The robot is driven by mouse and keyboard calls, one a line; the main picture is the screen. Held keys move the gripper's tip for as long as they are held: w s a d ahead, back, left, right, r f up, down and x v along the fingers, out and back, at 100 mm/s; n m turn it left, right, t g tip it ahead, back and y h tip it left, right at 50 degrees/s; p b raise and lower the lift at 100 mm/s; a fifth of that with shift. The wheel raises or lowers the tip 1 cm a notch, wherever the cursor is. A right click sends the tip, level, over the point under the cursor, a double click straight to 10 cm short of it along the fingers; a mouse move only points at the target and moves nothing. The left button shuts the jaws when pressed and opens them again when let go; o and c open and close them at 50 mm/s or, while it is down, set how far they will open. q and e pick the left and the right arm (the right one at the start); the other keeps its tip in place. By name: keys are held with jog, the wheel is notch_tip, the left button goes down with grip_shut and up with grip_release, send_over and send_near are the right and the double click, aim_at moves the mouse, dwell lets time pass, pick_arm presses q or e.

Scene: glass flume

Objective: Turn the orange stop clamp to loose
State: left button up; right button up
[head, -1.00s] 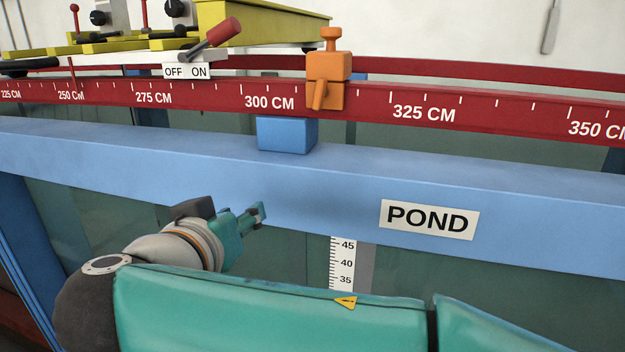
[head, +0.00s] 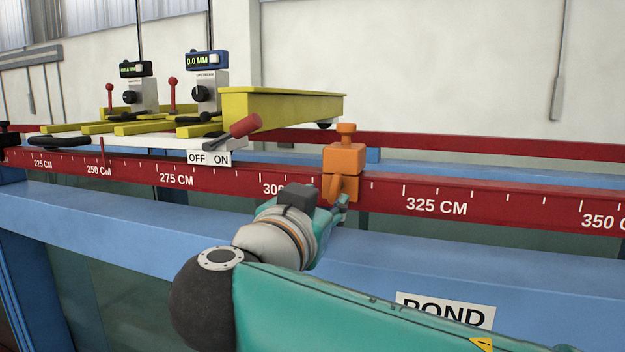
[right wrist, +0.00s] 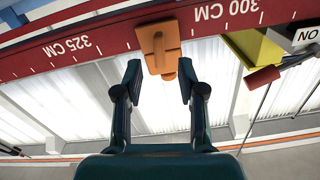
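The orange stop clamp (head: 343,160) sits on the red rail between the 300 CM and 325 CM marks. It has a knob on top and a short lever (head: 336,188) low on its near face. My right gripper (head: 341,208) is at the clamp's lower front, by the lever, and partly overlaps it in the head view. In the right wrist view the gripper (right wrist: 160,76) is open, with the clamp (right wrist: 158,40) just beyond and between the fingertips. I cannot tell whether a finger touches the lever. My left gripper is not in view.
The red rail (head: 440,195) runs above the blue flume edge (head: 480,250). A yellow carriage (head: 285,110) with a red-handled OFF/ON lever (head: 243,128) stands left of the clamp. The POND label (head: 445,310) is below. The rail right of the clamp is free.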

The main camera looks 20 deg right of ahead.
aim_at(332, 191)
jog(key=p+x, duration=0.1)
jog(key=x, duration=0.4)
jog(key=shift+w+p, duration=0.1)
jog(key=shift+p, duration=0.2)
